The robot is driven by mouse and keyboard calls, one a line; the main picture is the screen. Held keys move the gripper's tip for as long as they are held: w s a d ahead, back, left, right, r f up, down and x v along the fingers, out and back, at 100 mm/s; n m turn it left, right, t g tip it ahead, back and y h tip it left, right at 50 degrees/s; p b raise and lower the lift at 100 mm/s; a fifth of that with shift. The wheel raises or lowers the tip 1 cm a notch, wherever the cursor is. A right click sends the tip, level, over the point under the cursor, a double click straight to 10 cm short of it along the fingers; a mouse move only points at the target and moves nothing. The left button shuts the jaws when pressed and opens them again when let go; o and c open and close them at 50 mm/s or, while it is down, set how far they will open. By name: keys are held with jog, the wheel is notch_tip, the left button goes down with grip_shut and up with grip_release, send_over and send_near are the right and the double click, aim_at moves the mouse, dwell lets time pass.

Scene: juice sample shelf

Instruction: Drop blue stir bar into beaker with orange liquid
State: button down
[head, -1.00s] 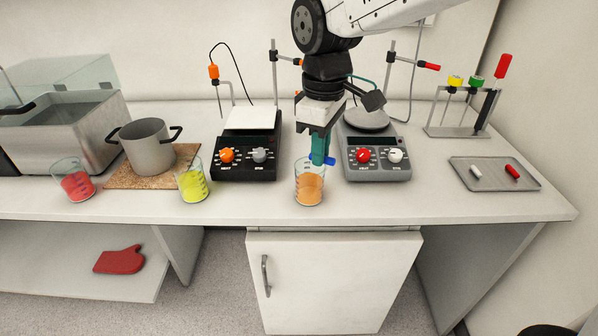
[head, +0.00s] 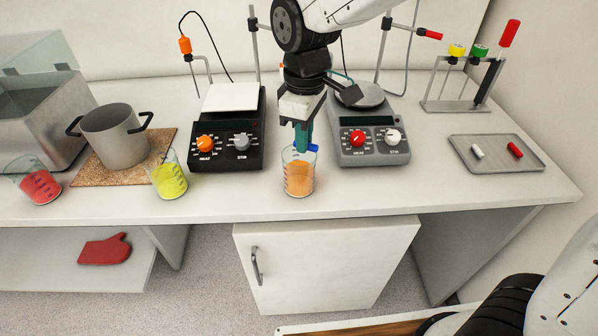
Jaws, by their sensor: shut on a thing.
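The beaker with orange liquid (head: 299,179) stands upright near the front of the bench, between and in front of the two hotplates. My gripper (head: 302,143) points down at the beaker's mouth, its teal fingers at or just behind the rim. It is shut on the blue stir bar (head: 313,148), whose blue end sticks out to the right of the fingers at rim height. The rest of the stir bar is hidden by the fingers. I cannot tell whether the fingertips are inside the beaker or behind it.
A black hotplate (head: 228,148) stands left of the beaker and a grey hotplate (head: 370,147) right of it. Beakers with yellow liquid (head: 170,181) and red liquid (head: 40,186) stand further left. A tray (head: 480,165) at right holds a white and a red stir bar.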

jog(key=shift+f, duration=0.1)
jog(key=c, duration=1.3)
grip_release()
jog(key=shift+c, duration=0.2)
notch_tip(320, 180, up, 8)
jog(key=shift+d+f, duration=0.1)
